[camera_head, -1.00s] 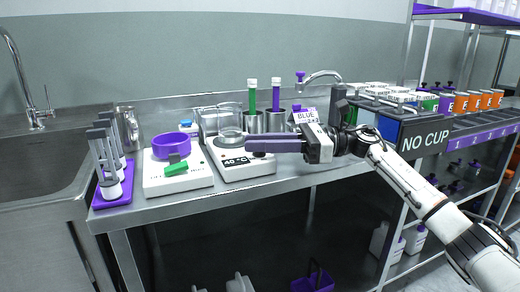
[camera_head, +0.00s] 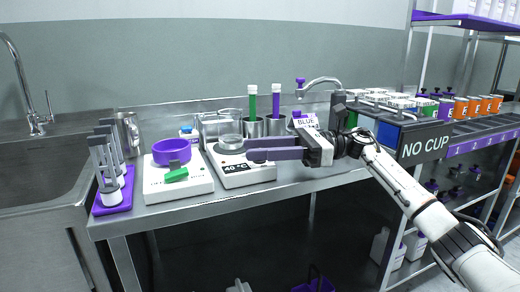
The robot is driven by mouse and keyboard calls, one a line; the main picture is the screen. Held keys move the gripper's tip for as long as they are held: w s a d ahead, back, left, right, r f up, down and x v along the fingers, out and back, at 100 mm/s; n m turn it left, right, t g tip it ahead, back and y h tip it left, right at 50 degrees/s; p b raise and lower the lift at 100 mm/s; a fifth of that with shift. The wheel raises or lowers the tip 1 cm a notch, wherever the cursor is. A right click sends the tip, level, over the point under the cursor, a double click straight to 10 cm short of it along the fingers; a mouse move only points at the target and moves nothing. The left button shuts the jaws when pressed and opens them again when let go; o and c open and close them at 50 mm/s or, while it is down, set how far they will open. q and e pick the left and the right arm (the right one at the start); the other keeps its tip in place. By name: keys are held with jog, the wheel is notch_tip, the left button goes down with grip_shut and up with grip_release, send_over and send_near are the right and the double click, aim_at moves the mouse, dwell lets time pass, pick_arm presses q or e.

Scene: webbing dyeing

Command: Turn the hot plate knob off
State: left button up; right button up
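A white hot plate (camera_head: 247,178) with a dark display on its front stands mid-table. A round grey plate (camera_head: 231,143) is on its top. I cannot make out its knob; my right gripper covers its right side. My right gripper (camera_head: 248,150) reaches in from the right with its purple fingers pointing left, over or just in front of the hot plate's right part. My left gripper is not in view.
A second white device (camera_head: 198,190) with a purple bowl (camera_head: 172,151) and a green piece (camera_head: 176,175) stands left. Green (camera_head: 252,103) and purple (camera_head: 276,102) tubes stand behind my gripper. A purple rack (camera_head: 124,206) is at far left, a "NO CUP" sign (camera_head: 424,144) at right.

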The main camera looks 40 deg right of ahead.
jog(key=v, duration=1)
jog(key=shift+d+f, duration=0.1)
jog(key=shift+d, duration=0.1)
dwell(0.4)
